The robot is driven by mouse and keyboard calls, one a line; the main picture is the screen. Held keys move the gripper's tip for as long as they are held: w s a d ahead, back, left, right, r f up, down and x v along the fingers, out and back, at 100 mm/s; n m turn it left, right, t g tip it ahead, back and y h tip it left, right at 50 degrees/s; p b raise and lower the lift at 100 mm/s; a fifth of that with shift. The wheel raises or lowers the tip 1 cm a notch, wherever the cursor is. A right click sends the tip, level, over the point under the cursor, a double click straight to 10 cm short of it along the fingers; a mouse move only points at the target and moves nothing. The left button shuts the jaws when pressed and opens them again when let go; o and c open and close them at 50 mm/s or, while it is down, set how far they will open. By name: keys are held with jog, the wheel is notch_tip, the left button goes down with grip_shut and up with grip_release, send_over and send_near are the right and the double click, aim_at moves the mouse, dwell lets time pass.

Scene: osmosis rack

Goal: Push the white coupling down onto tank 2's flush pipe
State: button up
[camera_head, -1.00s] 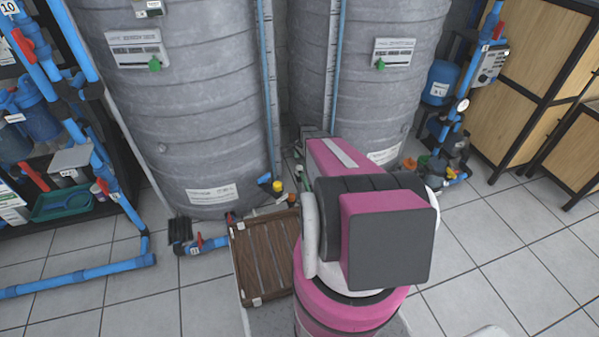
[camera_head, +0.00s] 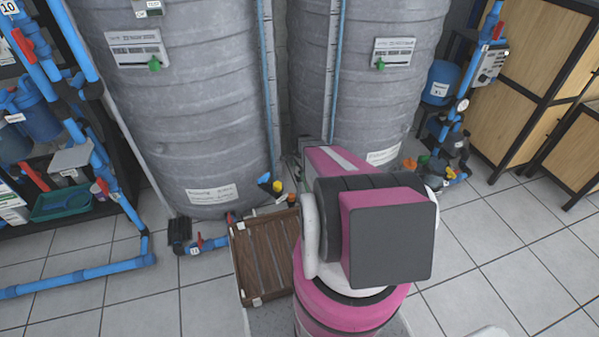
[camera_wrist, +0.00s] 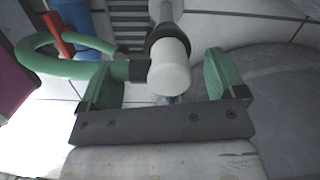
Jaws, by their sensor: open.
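In the wrist view, the white coupling (camera_wrist: 170,70) lies between the green fingers of my open gripper (camera_wrist: 164,76). The right finger is clear of it by a gap. The left finger is close to a dark fitting beside the coupling; I cannot tell whether they touch. A dark collar (camera_wrist: 165,36) and a pale pipe stand beyond the coupling. I cannot tell how the coupling sits on the pipe. In the head view, my pink arm hides the gripper and the coupling. Two grey tanks (camera_head: 195,100) (camera_head: 365,70) stand behind it; their numbers are not readable.
A green hose (camera_wrist: 60,68) loops left of the coupling in the wrist view. A brown slatted crate (camera_head: 265,258) stands left of my arm. Blue pipework (camera_head: 75,276) runs along the left floor, with more valves (camera_head: 440,165) at right. The tiled floor at right is mostly clear.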

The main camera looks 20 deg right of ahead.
aim_at(299, 170)
jog(key=shift+c, duration=0.3)
jog(key=c, duration=0.9)
jog(key=shift+r, duration=0.1)
jog(key=shift+r, duration=0.5)
jog(key=r, duration=0.2)
jog(key=s+a+r, duration=0.1)
jog(key=shift+r, duration=0.4)
jog(key=s+a+r, duration=0.4)
jog(key=a, duration=0.1)
jog(key=s+a+r, duration=0.2)
jog(key=a, duration=0.1)
jog(key=shift+a, duration=0.2)
